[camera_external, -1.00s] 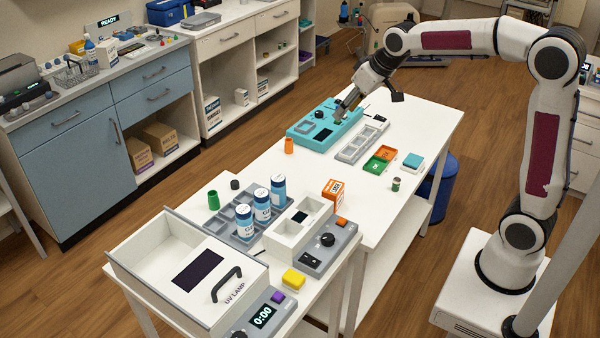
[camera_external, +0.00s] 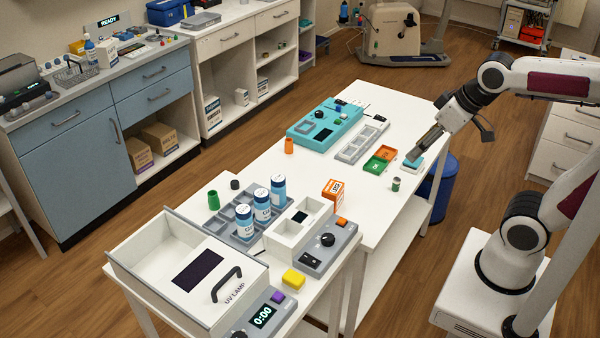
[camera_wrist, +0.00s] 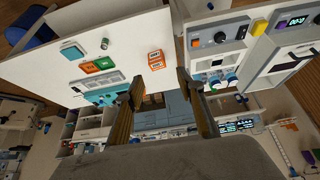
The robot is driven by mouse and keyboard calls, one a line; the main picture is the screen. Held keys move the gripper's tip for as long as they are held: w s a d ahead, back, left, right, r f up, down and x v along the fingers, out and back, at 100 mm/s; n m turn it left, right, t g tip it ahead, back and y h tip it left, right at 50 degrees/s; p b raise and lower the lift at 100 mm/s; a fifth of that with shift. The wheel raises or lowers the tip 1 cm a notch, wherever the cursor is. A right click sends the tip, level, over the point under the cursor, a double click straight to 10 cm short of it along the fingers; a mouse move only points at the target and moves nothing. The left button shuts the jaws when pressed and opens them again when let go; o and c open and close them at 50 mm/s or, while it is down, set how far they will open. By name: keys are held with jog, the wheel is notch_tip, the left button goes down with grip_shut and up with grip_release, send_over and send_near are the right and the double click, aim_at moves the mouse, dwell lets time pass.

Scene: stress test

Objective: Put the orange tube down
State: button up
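The orange tube (camera_external: 289,146) is a small orange cylinder. It stands upright on the white table near its left edge, just left of the teal device. I cannot make it out in the wrist view. My gripper (camera_external: 412,154) is at the table's right side, above or beside a teal-topped white block (camera_external: 412,164), far from the tube. In the wrist view my gripper (camera_wrist: 160,76) shows two fingers wide apart with nothing between them.
The teal device (camera_external: 325,125), grey tray (camera_external: 362,140), and green and orange bins (camera_external: 380,159) stand between my gripper and the tube. An orange box (camera_external: 334,192), a rack of blue-labelled bottles (camera_external: 242,226) and a green tube (camera_external: 213,200) are nearer the camera.

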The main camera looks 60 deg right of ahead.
jog(key=s+f, duration=0.3)
jog(key=s, duration=0.4)
jog(key=shift+s+a+f, duration=0.25)
jog(key=shift+a, duration=0.2)
jog(key=shift+o, duration=0.3)
